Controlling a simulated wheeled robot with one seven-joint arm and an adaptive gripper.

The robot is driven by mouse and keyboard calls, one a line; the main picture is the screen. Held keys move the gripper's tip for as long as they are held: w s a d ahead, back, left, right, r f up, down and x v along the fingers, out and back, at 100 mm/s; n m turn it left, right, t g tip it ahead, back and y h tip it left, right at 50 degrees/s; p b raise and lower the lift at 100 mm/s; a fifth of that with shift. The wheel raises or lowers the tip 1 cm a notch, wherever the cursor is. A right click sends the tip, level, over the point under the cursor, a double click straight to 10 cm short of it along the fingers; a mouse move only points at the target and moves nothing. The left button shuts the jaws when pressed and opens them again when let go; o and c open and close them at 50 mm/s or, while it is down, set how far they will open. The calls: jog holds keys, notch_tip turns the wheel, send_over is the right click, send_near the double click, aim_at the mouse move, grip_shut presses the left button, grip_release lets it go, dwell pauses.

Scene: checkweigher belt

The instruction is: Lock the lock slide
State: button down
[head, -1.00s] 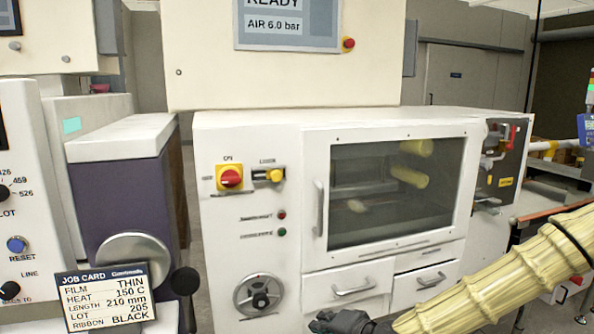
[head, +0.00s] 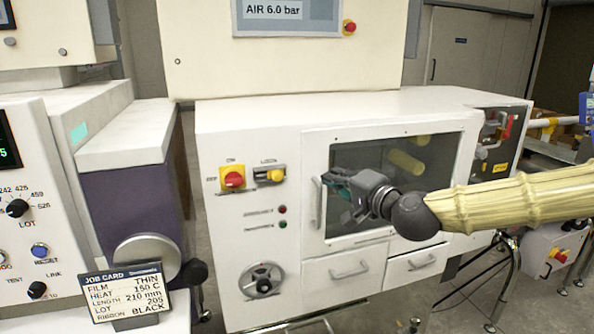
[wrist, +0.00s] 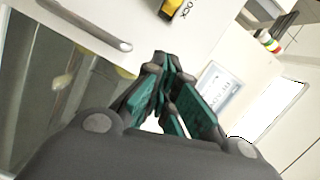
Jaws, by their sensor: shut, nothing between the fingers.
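The lock slide (head: 269,175) is a small yellow knob on a dark plate, under a small label on the white machine front, right of the red and yellow rotary switch (head: 233,178). In the wrist view the yellow slide (wrist: 170,8) shows at the top edge, partly cut off, beside the letters "LOCK". My gripper (head: 330,181) is shut and empty. In the head view it is in front of the window door, to the right of the slide and apart from it. In the wrist view its fingertips (wrist: 160,60) point toward the machine front, below the slide.
The window door's vertical handle (head: 318,204) stands out close to my fingers; it also shows in the wrist view (wrist: 90,25). A job card (head: 125,292) stands at lower left.

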aim_at(304, 163)
jog(key=shift+w+a, duration=0.1)
jog(key=p+x, duration=0.3)
jog(key=x, duration=0.6)
jog(key=shift+w+a, duration=0.1)
jog(key=shift+w, duration=0.1)
jog(key=a, duration=0.1)
jog(key=a+p, duration=0.1)
jog(key=a+f+p, duration=0.1)
jog(key=shift+s+a, duration=0.25)
jog(key=shift+s, duration=0.1)
jog(key=shift+s+a, duration=0.1)
jog(key=shift+a, duration=0.1)
jog(key=shift+s+a+f, duration=0.1)
jog(key=shift+s+a, duration=0.05)
jog(key=shift+a, duration=0.3)
jog(key=shift+s+a+b, duration=0.15)
jog(key=shift+a+b, duration=0.2)
jog(key=shift+a, duration=0.25)
jog(key=shift+s+a+b, duration=0.2)
jog(key=shift+a+b, duration=0.15)
jog(key=shift+a, duration=0.2)
jog(key=shift+s+d, duration=0.1)
